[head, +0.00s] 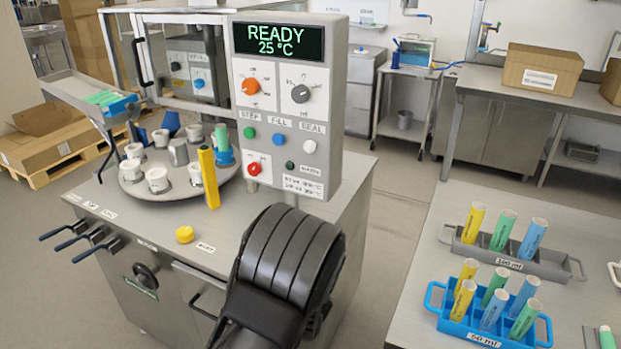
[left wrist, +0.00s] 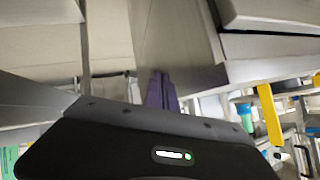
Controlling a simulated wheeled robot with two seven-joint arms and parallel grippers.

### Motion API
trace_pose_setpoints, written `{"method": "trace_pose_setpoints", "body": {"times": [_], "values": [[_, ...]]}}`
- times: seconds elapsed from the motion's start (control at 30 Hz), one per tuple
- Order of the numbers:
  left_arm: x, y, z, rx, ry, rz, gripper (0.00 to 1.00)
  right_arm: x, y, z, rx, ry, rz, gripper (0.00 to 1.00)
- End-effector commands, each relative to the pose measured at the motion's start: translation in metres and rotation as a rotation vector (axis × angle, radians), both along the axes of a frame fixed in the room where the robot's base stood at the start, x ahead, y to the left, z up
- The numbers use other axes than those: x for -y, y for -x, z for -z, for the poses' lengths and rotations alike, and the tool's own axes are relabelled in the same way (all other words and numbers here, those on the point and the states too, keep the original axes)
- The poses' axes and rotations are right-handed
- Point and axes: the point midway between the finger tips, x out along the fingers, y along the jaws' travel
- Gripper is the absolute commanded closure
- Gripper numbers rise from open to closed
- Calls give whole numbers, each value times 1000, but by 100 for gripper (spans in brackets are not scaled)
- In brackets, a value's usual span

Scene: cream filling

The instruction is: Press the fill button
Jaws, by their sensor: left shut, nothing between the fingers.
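The control panel (head: 330,120) stands on the filling machine, its display reading READY 25 °C. The blue fill button (head: 278,139) sits under the FILL label, between a green button (head: 249,132) and a white button (head: 309,146). Nothing covers it in the head view. A dark link of my arm (head: 290,250) rises in front of the machine, below the panel; no fingertips show there. In the left wrist view my left gripper's purple fingers (left wrist: 162,78) are together and empty, near grey surfaces. I cannot tell its distance from the button.
A red knob (head: 254,168) is low on the panel. A yellow post (head: 208,177) and a round turntable (head: 130,188) with several white cups stand left of it. A yellow button (head: 184,234) is on the machine top. A side table with tube racks (head: 470,330) is at right.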

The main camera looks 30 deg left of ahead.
Motion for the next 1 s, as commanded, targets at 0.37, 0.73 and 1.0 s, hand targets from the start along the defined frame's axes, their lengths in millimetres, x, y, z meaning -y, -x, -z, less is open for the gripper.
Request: {"method": "trace_pose_setpoints", "body": {"times": [0.37, 0.73, 1.0], "values": [[-89, -44, -141, 255, -408, -58, 100, -1, 0, 2, 1, -2, -3, 64], [-166, -28, -274, 365, -838, -217, 100, 0, -1, 4, 2, -2, -2, 64], [-179, -18, -302, 372, -933, -265, 100, -1, -1, 4, 3, -2, -3, 64]]}}
